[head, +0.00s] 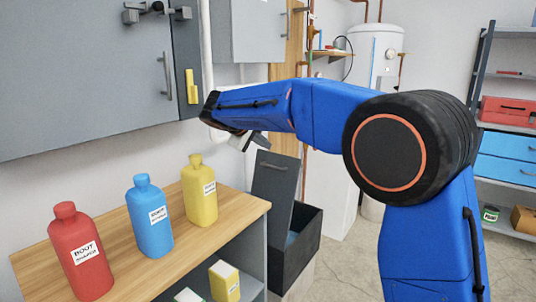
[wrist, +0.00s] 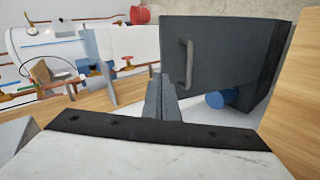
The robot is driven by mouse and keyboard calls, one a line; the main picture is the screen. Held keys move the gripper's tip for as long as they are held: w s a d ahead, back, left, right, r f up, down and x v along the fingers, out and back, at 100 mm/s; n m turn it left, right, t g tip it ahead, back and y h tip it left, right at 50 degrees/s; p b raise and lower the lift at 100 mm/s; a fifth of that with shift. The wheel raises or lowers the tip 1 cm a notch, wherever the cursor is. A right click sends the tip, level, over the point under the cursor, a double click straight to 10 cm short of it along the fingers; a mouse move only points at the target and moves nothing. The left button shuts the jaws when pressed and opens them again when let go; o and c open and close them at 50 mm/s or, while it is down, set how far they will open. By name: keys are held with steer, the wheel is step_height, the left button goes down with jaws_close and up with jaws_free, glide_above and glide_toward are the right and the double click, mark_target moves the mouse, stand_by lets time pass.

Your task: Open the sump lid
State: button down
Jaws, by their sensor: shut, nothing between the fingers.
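The sump is a dark grey box (head: 305,243) on the floor past the right end of the wooden worktop. Its lid (head: 276,178), a dark panel with a small bar handle, stands raised and steep, and the box's opening shows. Something blue shows inside. In the wrist view the lid (wrist: 225,50) and its handle (wrist: 187,65) are ahead and right of the fingers, with a blue round thing (wrist: 215,100) below. My gripper (head: 250,140) is above and a little left of the lid. It also shows in the wrist view (wrist: 160,92), shut and empty; it seems apart from the lid.
Red (head: 78,250), blue (head: 150,217) and yellow (head: 199,192) bottles stand on the worktop (head: 120,275). A grey wall cabinet (head: 95,75) hangs above at the left. A white water heater (head: 374,65) and a shelf rack (head: 505,115) stand behind. Open floor lies right of the box.

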mark_target(270, 159)
steer(key=w+f+m+g, duration=0.1)
steer(key=f+m, duration=0.1)
steer(key=m, duration=0.3)
steer(key=w+d+f+m+y, duration=0.1)
steer(key=f+m, duration=0.1)
steer(key=m, duration=0.3)
steer(key=w+d+f+m+g+y, duration=0.1)
steer(key=f+m, duration=0.2)
steer(key=m, duration=0.2)
steer(key=shift+w+f+m+g, duration=0.1)
steer(key=shift+w+m+g, duration=0.1)
steer(key=shift+m+g, duration=0.15)
